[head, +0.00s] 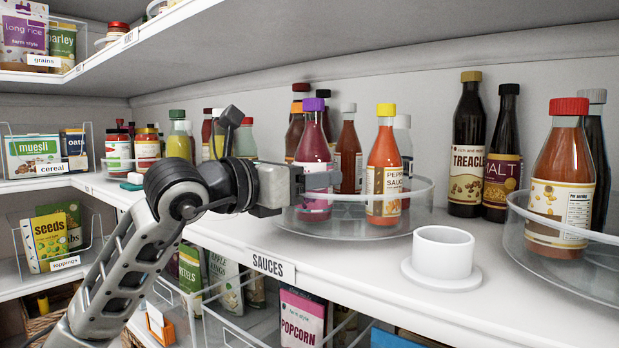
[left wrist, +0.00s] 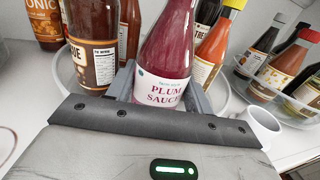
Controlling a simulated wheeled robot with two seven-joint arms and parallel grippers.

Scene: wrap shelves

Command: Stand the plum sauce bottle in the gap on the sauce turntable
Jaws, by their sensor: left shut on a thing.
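The plum sauce bottle (head: 313,146), dark pink with a purple cap, is upright at the front left of the clear round sauce turntable (head: 345,226). In the left wrist view the bottle (left wrist: 167,50) stands between my fingers, its PLUM SAUCE label facing me. My left gripper (head: 322,180) reaches in from the left and is shut on the bottle. Its fingers hide part of the bottle in the head view. I cannot tell whether the base touches the turntable. An orange-red pepper sauce bottle (head: 385,165) stands to its right, with more bottles behind. My right gripper is not in view.
A white cup on a saucer (head: 442,258) stands on the shelf right of the turntable. A second clear turntable (head: 555,268) with bottles is at the far right. Treacle (head: 467,150) and malt (head: 502,165) bottles stand behind. The upper shelf (head: 330,22) hangs overhead.

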